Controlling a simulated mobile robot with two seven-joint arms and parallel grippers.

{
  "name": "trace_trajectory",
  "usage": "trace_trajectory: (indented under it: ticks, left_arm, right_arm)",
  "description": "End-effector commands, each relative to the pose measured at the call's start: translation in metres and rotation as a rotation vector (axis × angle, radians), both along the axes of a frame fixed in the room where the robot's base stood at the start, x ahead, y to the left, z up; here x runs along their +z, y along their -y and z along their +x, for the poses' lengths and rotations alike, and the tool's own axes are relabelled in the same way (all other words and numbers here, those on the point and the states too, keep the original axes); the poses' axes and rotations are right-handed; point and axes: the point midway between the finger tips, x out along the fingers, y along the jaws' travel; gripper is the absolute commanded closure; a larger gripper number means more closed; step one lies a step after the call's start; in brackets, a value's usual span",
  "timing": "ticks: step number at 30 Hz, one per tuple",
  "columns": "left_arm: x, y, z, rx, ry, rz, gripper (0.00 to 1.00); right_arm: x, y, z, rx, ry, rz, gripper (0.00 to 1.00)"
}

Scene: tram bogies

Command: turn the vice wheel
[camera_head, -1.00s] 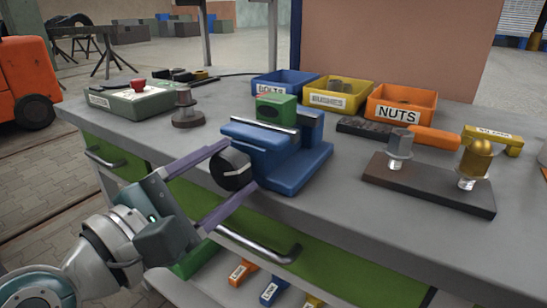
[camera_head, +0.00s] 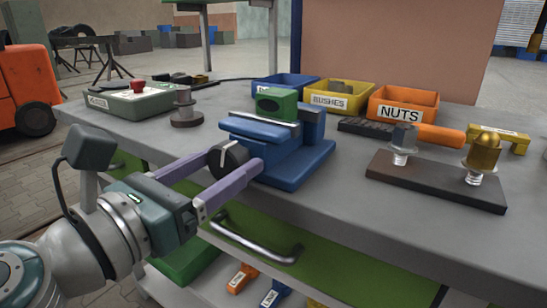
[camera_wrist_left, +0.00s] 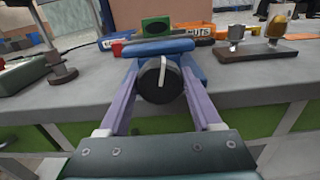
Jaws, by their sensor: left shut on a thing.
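The blue vice (camera_head: 300,160) stands at the front edge of the grey bench with a green block (camera_head: 276,102) at its top. Its black wheel (camera_head: 232,160) faces the front and carries a white mark. In the left wrist view the wheel (camera_wrist_left: 158,82) sits between my two purple fingers, and its mark points nearly straight up. My left gripper (camera_head: 243,158) is shut on the wheel, one finger on each side. The fingers partly hide the wheel's rim in the head view. My right gripper is not in view.
Blue, yellow and orange bins (camera_head: 402,104) stand behind the vice. A plate with bolts (camera_head: 435,182) lies to the right. A green-grey box with a red button (camera_head: 130,98) and a dark spindle (camera_head: 185,108) are at left. A drawer handle (camera_head: 255,240) sticks out below.

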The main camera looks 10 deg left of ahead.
Motion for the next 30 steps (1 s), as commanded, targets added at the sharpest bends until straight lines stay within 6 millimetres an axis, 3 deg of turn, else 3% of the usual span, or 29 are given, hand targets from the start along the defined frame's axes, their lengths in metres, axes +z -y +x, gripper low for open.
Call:
trace_trajectory:
  ticks: [30]
  left_arm:
    - [0.000,-0.001,0.000,0.001,-0.238,-0.650,0.90]
  right_arm:
    - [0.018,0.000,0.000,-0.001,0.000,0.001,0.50]
